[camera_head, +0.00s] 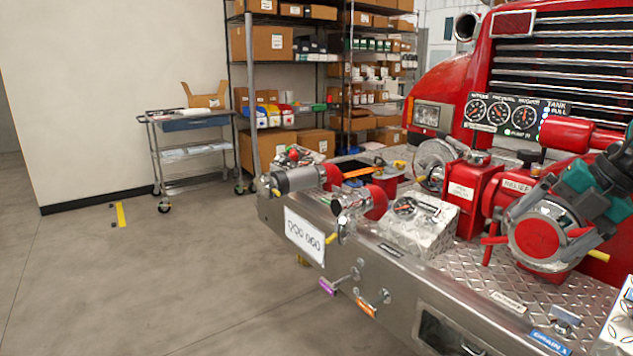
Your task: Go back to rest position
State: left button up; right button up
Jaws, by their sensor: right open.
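My right gripper (537,238) shows at the right side, teal and dark grey, with its arm coming in from the right edge. Whether the fingers touch the cap I cannot tell. The red pump body (465,195) stands just left of it, on the diamond-plate bumper deck (473,266). My left gripper is not in view.
A gauge panel (511,114) and the red truck front stand behind the pump. Silver and red fittings (300,179) and a sloped metal box (419,224) line the bumper. Purple (327,287) and orange (365,307) handles stick out in front.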

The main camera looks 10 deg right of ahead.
jog(key=s+a+f+m+t+y+p, duration=0.1)
jog(key=s+a+f+m+t, duration=0.2)
jog(key=f, duration=0.5)
jog(key=s+a+f+m+t, duration=0.2)
jog(key=f+m+t, duration=0.1)
jog(key=f+m, duration=0.4)
jog(key=s+a+f+m+t+y+p, duration=0.1)
jog(key=s+a+f+m+t, duration=0.15)
jog(key=f, duration=0.75)
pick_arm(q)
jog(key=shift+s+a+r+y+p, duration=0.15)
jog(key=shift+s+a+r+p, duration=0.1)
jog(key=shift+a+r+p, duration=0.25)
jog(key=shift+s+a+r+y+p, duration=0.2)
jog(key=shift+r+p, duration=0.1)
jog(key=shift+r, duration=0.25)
pick_arm(e)
jog(key=s+a+f+m+h, duration=0.1)
jog(key=s+a+f+m, duration=0.2)
jog(key=a, duration=0.3)
jog(key=s+a+f+m+g+h, duration=0.1)
jog(key=s+a+f+m, duration=0.2)
jog(key=a, duration=0.3)
jog(key=s+a+f+m+g+h, duration=0.1)
jog(key=s+a+f+m, duration=0.2)
jog(key=a+m, duration=0.2)
jog(key=shift+s+a+h, duration=0.3)
jog(key=shift+s+a, duration=0.05)
jog(key=shift+a, duration=0.35)
